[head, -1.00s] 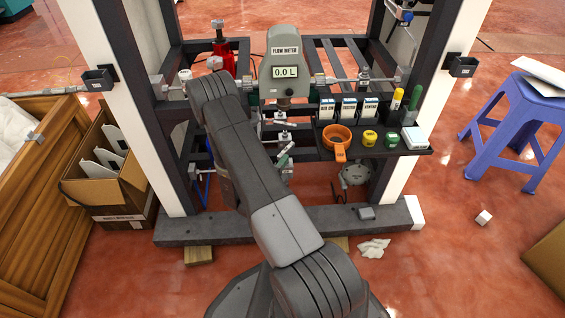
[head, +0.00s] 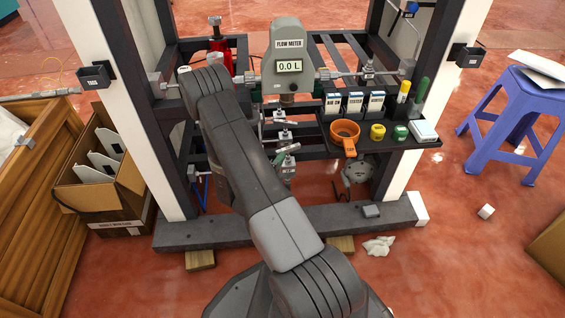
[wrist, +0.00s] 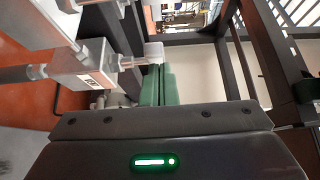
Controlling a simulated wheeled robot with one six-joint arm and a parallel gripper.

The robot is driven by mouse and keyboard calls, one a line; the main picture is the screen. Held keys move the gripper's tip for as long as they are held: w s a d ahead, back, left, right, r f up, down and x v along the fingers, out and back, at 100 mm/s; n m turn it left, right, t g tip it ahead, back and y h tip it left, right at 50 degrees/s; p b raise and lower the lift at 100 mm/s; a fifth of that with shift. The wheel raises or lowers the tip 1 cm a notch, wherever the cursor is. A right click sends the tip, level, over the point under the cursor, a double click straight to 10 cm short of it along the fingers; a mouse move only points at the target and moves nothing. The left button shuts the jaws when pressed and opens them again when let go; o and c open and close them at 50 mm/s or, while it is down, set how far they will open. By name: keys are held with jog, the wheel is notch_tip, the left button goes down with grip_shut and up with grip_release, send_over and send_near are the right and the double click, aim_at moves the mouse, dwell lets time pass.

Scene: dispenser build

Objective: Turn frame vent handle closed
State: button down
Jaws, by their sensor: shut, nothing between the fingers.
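My gripper (wrist: 158,84) shows in the wrist view as two green fingers lying side by side, shut and empty. Its tips are close to a pale metal fitting (wrist: 88,78) with a small label, at the left; I cannot tell whether they touch it. In the head view my arm hides the gripper. A small valve with a pale green lever (head: 287,154) sits on the pipework below the flow meter (head: 289,62), right of my arm. A blue handle (head: 409,13) is high on the right of the frame. No readable label marks either as the vent handle.
The dark frame's posts and bottom beam (head: 200,234) surround my arm. A shelf (head: 425,143) with an orange ring, small boxes and markers is at the right. A carton (head: 100,195) stands left, a blue stool (head: 512,115) right. Dark bars (wrist: 262,55) rise right of the fingers.

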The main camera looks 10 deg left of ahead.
jog(key=shift+w+a, duration=0.2)
jog(key=shift+a, duration=0.45)
dwell(0.5)
